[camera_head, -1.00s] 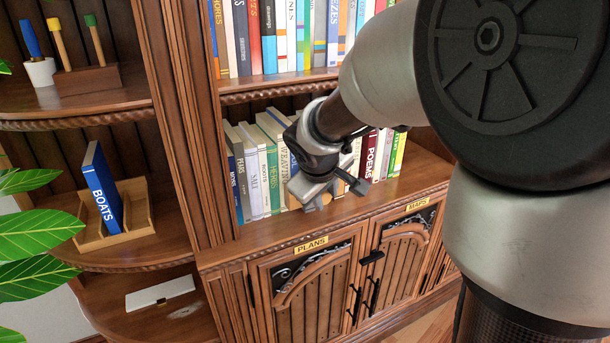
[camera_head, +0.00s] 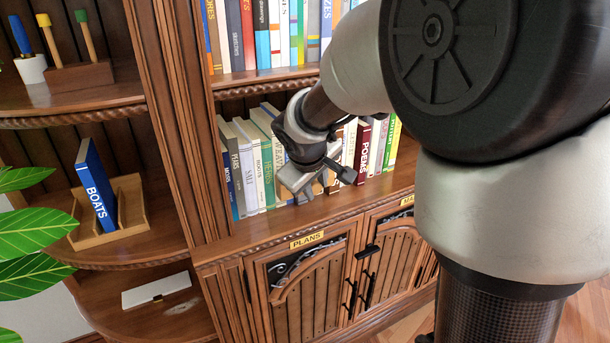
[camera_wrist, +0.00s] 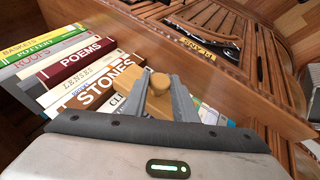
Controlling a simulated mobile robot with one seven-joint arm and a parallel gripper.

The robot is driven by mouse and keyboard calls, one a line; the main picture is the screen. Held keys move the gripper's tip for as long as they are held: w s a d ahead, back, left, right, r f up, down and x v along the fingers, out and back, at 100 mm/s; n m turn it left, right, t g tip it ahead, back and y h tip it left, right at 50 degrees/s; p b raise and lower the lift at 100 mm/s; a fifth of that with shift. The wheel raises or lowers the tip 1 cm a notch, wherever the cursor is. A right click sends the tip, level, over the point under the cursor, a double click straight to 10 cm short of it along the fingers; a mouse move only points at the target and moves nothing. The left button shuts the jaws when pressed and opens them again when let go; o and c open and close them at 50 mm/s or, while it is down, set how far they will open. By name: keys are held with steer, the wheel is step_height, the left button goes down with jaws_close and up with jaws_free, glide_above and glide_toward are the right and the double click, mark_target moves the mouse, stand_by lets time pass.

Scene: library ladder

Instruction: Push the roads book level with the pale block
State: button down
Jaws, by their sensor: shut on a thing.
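In the wrist view, my gripper (camera_wrist: 160,88) is shut on the round knob of a pale wooden block (camera_wrist: 186,107). The block is in front of the row of books, beside the Stones book (camera_wrist: 108,88), and my fingers hide part of it. In the head view, my gripper (camera_head: 318,190) is low at the shelf front, and the block is mostly hidden.
More books, such as Herbs (camera_head: 267,170), stand to the left of my gripper. The shelf edge (camera_head: 240,240) is bare in front, above the Plans door (camera_head: 310,285). A wooden upright (camera_head: 180,120) parts this shelf from the side shelf with the Boats book (camera_head: 97,188).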

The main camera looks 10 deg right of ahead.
steer(key=shift+w+a, duration=0.3)
steer(key=shift+w, duration=0.65)
steer(key=s+d+b, duration=0.1)
steer(key=s+d, duration=0.1)
steer(key=s, duration=0.4)
steer(key=shift+s, duration=0.35)
steer(key=shift+d+r, duration=0.1)
steer(key=shift+r, duration=0.05)
stand_by(0.4)
